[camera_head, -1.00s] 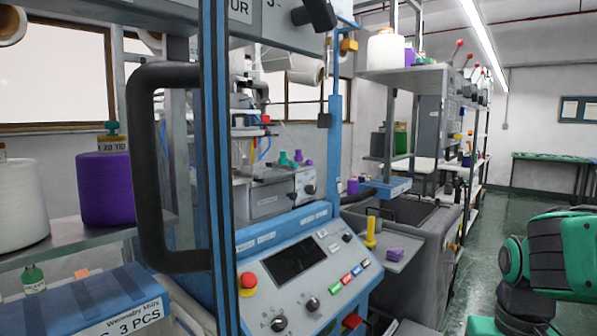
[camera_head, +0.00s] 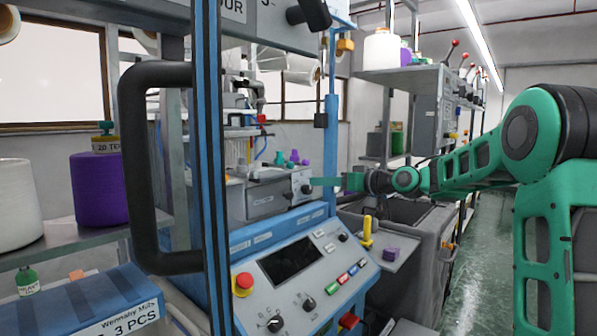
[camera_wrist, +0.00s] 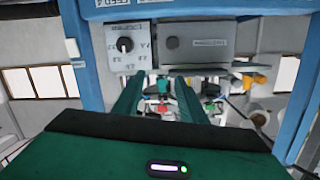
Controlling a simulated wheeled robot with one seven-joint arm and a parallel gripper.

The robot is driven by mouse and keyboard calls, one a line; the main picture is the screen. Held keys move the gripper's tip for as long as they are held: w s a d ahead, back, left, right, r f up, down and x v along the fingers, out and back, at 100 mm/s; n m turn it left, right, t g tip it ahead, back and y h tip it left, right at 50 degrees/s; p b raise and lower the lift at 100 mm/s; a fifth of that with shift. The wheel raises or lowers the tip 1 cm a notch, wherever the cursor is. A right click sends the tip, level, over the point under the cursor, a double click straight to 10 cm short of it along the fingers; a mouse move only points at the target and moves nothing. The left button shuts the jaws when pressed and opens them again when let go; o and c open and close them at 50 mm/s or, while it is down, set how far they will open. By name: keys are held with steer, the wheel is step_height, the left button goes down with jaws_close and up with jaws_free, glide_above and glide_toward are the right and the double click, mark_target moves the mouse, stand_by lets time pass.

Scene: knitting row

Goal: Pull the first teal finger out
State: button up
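Two small teal pieces stand on top of the grey box of the blue machine in the head view, a left one (camera_head: 280,158) and a right one (camera_head: 294,156). They look finger-shaped, but I cannot tell which is the first. A small purple piece (camera_head: 305,162) is beside them. My gripper (camera_head: 320,181) is at the right of the box front, lower than the teal pieces and apart from them. In the wrist view my gripper (camera_wrist: 158,82) has its two green fingers apart with nothing held between them.
The grey box has a dial (camera_wrist: 124,45) on its front. A thick black handle (camera_head: 138,170) and blue uprights stand at the left. The control panel (camera_head: 300,265) slopes below. A yellow post (camera_head: 367,232) and purple block (camera_head: 391,254) sit on a side shelf.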

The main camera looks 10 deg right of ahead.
mark_target(293, 166)
steer(key=shift+t+y, duration=0.5)
steer(key=shift+y, duration=0.2)
steer(key=w+a+r, duration=0.1)
steer(key=w+a, duration=0.1)
steer(key=w, duration=0.1)
steer(key=w+a+r, duration=0.1)
steer(key=w+a, duration=0.1)
steer(key=w, duration=0.1)
steer(key=w+a+r, duration=0.1)
steer(key=w+a, duration=0.1)
steer(key=w, duration=0.2)
steer(key=shift+a+r, duration=0.1)
steer(key=shift+a, duration=0.1)
jaws_close()
